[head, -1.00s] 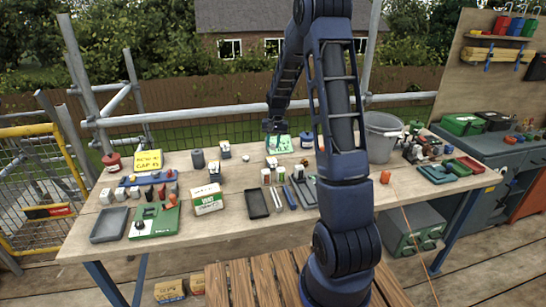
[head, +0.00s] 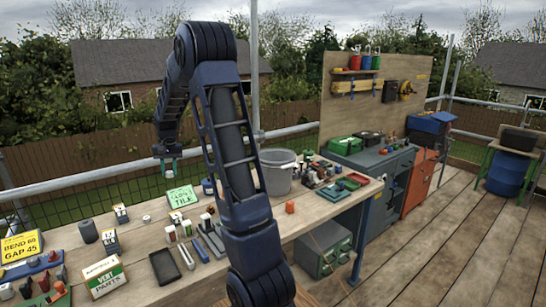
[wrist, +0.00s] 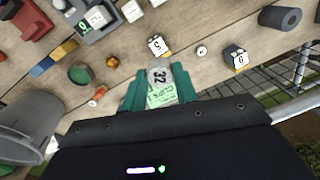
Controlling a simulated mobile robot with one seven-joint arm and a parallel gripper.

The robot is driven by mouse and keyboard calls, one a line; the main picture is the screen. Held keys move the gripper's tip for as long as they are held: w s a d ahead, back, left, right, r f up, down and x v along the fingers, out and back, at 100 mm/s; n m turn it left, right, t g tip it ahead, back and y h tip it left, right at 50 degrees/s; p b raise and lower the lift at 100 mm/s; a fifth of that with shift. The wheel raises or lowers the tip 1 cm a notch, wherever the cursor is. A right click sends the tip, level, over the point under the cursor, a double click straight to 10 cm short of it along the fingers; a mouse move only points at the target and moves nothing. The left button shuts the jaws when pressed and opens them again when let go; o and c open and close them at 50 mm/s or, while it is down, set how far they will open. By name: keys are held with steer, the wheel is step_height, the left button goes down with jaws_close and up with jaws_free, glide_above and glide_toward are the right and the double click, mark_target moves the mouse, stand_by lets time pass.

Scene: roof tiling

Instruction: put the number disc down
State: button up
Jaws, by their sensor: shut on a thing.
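The number disc (wrist: 160,76) is pale grey and round, marked 32. In the wrist view it sits between the teal fingertips of my gripper (wrist: 160,88), which is shut on it. In the head view my gripper (head: 168,160) hangs above the far edge of the bench, over the green sign card; the disc is too small to make out there. The green card (head: 182,196) stands on the wooden bench (head: 145,236) below my gripper. It also shows in the wrist view (wrist: 160,97), partly hidden behind the disc and fingers.
A grey bucket (head: 275,174) stands right of the card. Numbered blocks (wrist: 235,58), a small white disc (wrist: 202,50) and a grey cylinder (wrist: 280,18) stand nearby. Trays, tools and a yellow sign (head: 21,246) crowd the left. Bare wood shows between the blocks.

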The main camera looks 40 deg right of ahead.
steer(key=w+d+m, duration=0.3)
steer(key=d+m, duration=0.2)
steer(key=d, duration=1)
steer(key=w+d+m, duration=0.3)
steer(key=d+m, duration=0.1)
steer(key=d, duration=1)
steer(key=s+d+m, duration=0.2)
steer(key=d+m, duration=0.1)
steer(key=d, duration=0.6)
steer(key=s+d+m+h, duration=0.1)
steer(key=s+d+m, duration=0.15)
steer(key=d, duration=0.75)
steer(key=s+d+m, duration=0.2)
steer(key=d+m, duration=0.1)
steer(key=d, duration=0.6)
step_height(320, 180, down, 26)
steer(key=shift+d+r, duration=0.1)
steer(key=shift+r, duration=0.15)
steer(key=shift+f, duration=0.15)
steer(key=o, duration=1)
steer(key=shift+o, duration=0.2)
